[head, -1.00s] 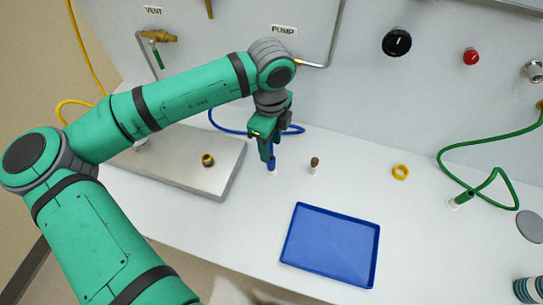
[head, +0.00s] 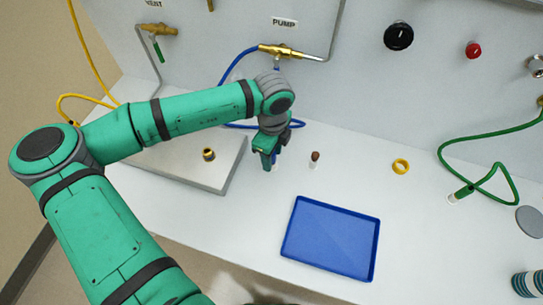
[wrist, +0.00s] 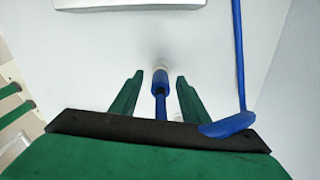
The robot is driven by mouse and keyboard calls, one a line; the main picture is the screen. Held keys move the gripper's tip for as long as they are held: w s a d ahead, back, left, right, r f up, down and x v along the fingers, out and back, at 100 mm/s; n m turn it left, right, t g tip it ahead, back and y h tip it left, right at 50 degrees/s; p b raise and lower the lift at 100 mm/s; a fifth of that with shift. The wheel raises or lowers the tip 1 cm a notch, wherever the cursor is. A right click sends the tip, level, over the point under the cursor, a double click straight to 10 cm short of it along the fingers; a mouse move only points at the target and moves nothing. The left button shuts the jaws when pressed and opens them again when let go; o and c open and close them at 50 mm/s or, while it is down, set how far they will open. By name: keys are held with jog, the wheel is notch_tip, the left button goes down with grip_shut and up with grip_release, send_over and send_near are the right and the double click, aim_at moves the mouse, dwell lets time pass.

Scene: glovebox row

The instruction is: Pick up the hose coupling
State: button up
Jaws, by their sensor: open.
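The hose coupling (wrist: 160,78) is a blue hose end with a pale tip, in the middle of the wrist view. It lies between my gripper's two green fingers (wrist: 160,84), with a gap visible on each side. My gripper is open and holds nothing. In the head view my gripper (head: 269,162) is low over the white bench, right of the metal plate, pointing down. There the coupling is mostly hidden by the fingers. The blue hose (head: 232,70) hangs from the brass PUMP fitting (head: 285,51) and loops behind my wrist.
A small brown-topped piece (head: 315,160) stands just right of my gripper. A blue tray (head: 294,262) lies in front. A metal plate (head: 226,170) with a brass fitting (head: 208,155) is left.

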grip_shut()
jog(key=shift+a+r, duration=0.1)
jog(key=shift+r, duration=0.05)
